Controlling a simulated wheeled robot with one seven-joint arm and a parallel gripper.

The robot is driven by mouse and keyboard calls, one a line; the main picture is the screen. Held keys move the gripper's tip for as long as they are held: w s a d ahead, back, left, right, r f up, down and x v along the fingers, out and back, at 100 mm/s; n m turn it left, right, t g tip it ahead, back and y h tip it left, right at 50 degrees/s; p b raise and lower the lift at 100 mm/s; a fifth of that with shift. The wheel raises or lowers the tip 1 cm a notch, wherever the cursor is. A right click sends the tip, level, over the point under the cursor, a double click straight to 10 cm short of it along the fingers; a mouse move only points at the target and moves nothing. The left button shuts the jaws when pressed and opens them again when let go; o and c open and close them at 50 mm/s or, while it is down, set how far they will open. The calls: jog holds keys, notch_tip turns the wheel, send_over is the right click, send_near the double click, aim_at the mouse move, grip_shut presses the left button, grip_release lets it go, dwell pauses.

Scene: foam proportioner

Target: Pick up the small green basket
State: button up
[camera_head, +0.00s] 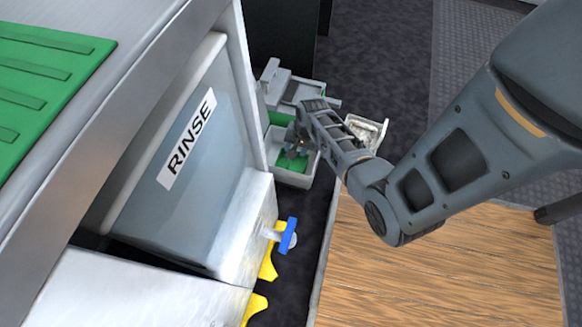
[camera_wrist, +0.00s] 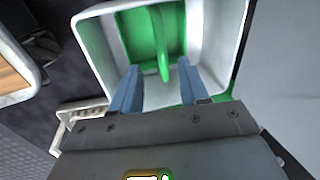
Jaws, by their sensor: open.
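The small green basket (camera_head: 292,163) sits inside a white open-topped bin (camera_head: 293,179) beside the large tank. In the wrist view the basket (camera_wrist: 143,47) shows as a green panel with a raised green handle (camera_wrist: 161,45) within the white walls of the bin (camera_wrist: 213,50). My gripper (camera_wrist: 158,68) is open, with its two bluish fingers pointing into the bin on either side of the handle's near end. I cannot tell whether either finger touches it. In the head view my gripper (camera_head: 298,142) is over the bin and hides part of the basket.
The tank marked RINSE (camera_head: 195,160) rises close to the bin's left. A blue valve handle (camera_head: 288,236) juts out nearer. A grey piece of equipment (camera_head: 292,88) stands behind, and a white tray (camera_head: 367,131) lies to the right. A wooden surface (camera_head: 440,265) fills the lower right.

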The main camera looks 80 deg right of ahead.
jog(key=b, duration=0.6)
send_over(299, 165)
jog(key=w, duration=0.3)
jog(key=f, duration=0.5)
jog(key=a+f, duration=0.1)
jog(key=f, duration=0.2)
jog(key=shift+f, duration=0.15)
jog(key=shift+p, duration=0.35)
jog(key=shift+c, duration=0.3)
grip_shut()
